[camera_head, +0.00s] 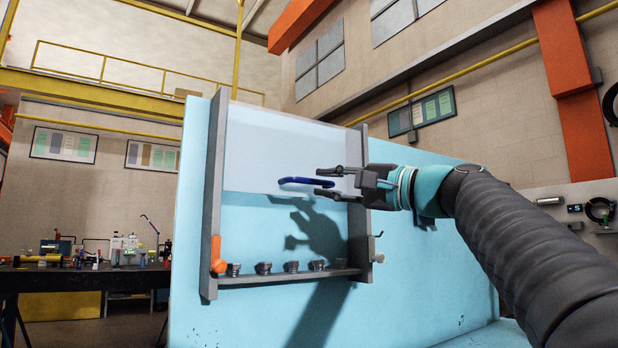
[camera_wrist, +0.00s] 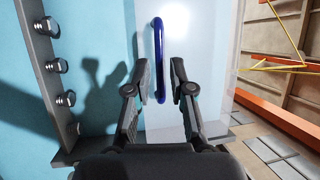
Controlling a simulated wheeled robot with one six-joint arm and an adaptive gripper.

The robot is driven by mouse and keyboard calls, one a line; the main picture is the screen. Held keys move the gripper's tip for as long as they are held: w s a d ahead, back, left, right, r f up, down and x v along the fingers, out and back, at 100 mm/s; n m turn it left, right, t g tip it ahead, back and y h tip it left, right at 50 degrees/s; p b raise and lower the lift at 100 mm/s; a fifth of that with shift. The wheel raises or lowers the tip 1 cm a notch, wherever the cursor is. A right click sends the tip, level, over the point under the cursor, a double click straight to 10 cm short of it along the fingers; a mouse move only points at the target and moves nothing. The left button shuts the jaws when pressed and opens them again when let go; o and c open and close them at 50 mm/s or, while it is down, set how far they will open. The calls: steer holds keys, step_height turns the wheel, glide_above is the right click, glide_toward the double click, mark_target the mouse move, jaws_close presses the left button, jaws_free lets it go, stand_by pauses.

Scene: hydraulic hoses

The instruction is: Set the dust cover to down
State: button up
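The dust cover (camera_head: 290,150) is a pale translucent panel between two grey side rails on the light-blue board. It sits in the upper part of the frame, above a row of metal fittings (camera_head: 264,268) that stand uncovered. Its dark blue bar handle (camera_head: 300,181) runs along its lower edge. My gripper (camera_head: 328,182) is open at the handle's right end. In the wrist view the handle (camera_wrist: 158,45) lies between the two spread fingers, with a gap showing on each side. Whether the fingers reach fully around it in depth is unclear.
An orange part (camera_head: 217,255) is on the lower left rail, and a small grey hook or knob (camera_head: 378,257) is beside the right rail. The grey bottom ledge (camera_head: 290,278) carries the fittings. A dark workbench (camera_head: 70,280) with equipment stands far left.

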mark_target(312, 182)
steer(key=shift+p+x, duration=0.4)
steer(key=shift+x, duration=2)
jaws_close()
